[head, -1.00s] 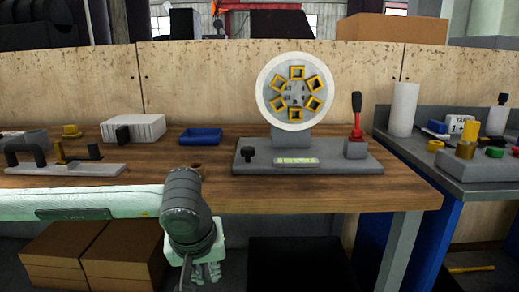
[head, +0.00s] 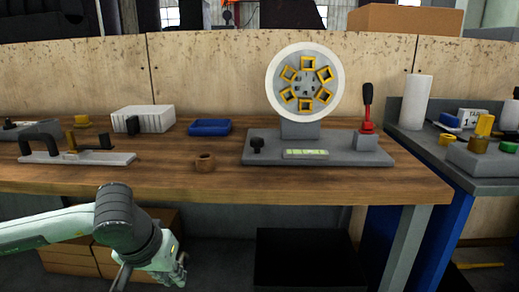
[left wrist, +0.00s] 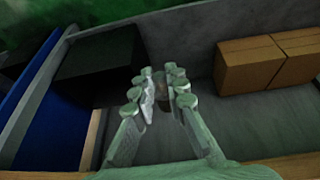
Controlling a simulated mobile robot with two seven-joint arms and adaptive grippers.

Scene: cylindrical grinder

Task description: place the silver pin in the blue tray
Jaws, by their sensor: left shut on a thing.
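The blue tray (head: 210,127) lies on the wooden bench at the back, left of the grinder, and looks empty. My left gripper (head: 179,274) is low in front of the bench's front edge, below the level of the top and well short of the tray. In the left wrist view my left gripper (left wrist: 161,90) has its fingers nearly together on a small, dim, slim thing (left wrist: 159,88), which I take to be the silver pin; the fingers mostly hide it. No other silver pin is clear on the bench. My right gripper is not in view.
The grinder (head: 310,148) with a red lever (head: 367,106) stands to the tray's right. A white ribbed block (head: 143,118) and grey fixture (head: 80,158) are at left. The bench front is bare.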

